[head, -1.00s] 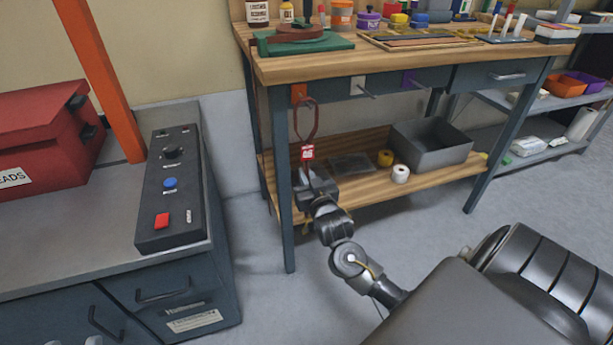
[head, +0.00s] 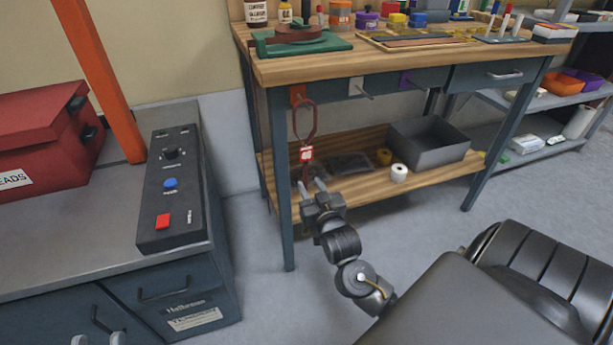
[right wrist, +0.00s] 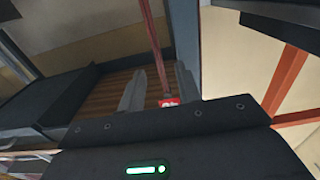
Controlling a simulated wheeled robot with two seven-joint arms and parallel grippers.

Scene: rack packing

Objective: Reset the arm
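My right gripper (head: 312,184) is open and empty in front of the workbench's lower shelf. Its two fingers point up toward a red loop (head: 314,128) with a red-and-white tag (head: 307,154).
The workbench (head: 400,62) carries jars and tools. Its lower shelf (head: 440,182) holds a grey bin (head: 430,150) and a white roll (head: 399,172). A control box (head: 185,217) and red case (head: 40,140) sit on the left cabinet. Floor between is clear.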

